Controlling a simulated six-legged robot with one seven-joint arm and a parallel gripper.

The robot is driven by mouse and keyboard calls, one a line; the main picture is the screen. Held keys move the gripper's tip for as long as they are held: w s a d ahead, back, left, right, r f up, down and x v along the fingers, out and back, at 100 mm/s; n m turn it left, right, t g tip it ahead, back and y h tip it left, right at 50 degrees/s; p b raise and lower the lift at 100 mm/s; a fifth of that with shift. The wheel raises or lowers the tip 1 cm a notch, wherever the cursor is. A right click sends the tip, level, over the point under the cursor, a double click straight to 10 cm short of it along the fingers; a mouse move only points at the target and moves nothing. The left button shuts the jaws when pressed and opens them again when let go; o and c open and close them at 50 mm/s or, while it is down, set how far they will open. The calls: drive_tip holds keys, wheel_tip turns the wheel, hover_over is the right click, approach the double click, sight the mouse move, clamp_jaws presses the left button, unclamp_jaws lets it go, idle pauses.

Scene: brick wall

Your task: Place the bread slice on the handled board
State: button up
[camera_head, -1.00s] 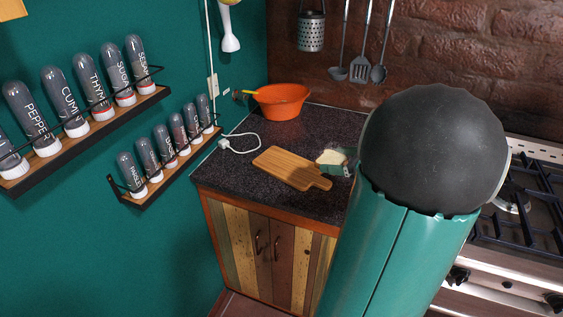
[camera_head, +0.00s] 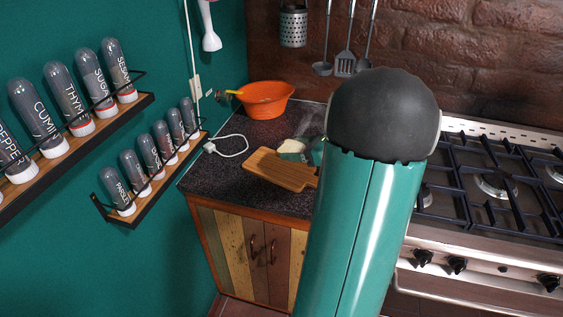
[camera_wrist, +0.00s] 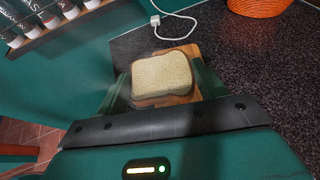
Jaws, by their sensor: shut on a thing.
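The bread slice (camera_wrist: 163,75) is pale with a brown crust and sits between the fingers of my gripper (camera_wrist: 163,88) in the wrist view. My gripper is shut on it. In the head view the bread slice (camera_head: 291,146) shows just behind the back edge of the wooden handled board (camera_head: 280,171). In the wrist view the board (camera_wrist: 189,50) shows behind and beside the slice, partly covered by it. I cannot tell the height of the slice above the board. My arm hides the end of the board's handle in the head view.
An orange bowl (camera_head: 265,99) stands at the back of the dark counter (camera_head: 225,182). A white cable and plug (camera_head: 211,147) lie left of the board. A gas stove (camera_head: 492,185) is on the right. Spice shelves (camera_head: 150,175) hang on the left wall.

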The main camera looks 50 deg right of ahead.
hover_over(284, 168)
wheel_tip(284, 168, down, 6)
drive_tip(key=shift+s+f, duration=0.1)
drive_tip(key=shift+f, duration=1.8)
drive_tip(key=shift+f, duration=0.1)
drive_tip(key=o, duration=1)
drive_tip(key=shift+w, duration=0.2)
